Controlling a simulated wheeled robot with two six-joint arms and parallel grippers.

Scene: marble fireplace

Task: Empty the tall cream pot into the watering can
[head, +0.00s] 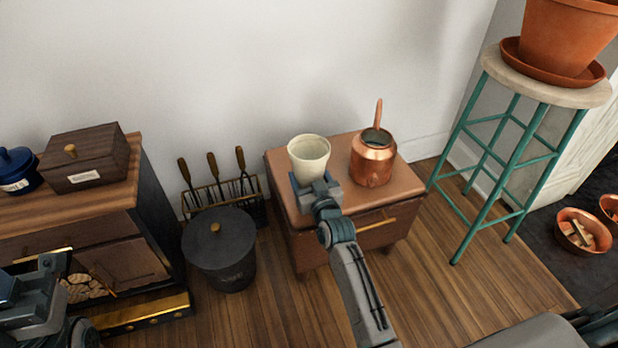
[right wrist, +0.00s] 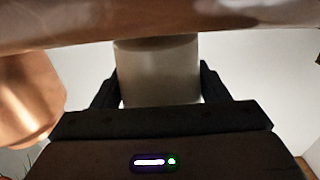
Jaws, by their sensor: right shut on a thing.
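The tall cream pot (head: 309,153) is upright over the left part of the small wooden cabinet (head: 336,149). My right gripper (head: 316,184) is shut on it from the front. In the right wrist view, the pot (right wrist: 157,72) is between the two dark fingers (right wrist: 160,88). I cannot tell whether its base touches the cabinet top, and its contents are not clear. The copper watering can (head: 372,160) stands just right of the pot, apart from it, and shows at left in the right wrist view (right wrist: 28,95). My left gripper (head: 40,280) is at the lower left, its jaws unclear.
A dark lidded bin (head: 220,255) and a fireplace tool rack (head: 226,193) stand left of the cabinet. A wooden sideboard (head: 70,212) holds a brown box (head: 86,158) and blue pot (head: 17,170). A teal-legged stool (head: 505,95) with a terracotta pot (head: 567,35) stands at right.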

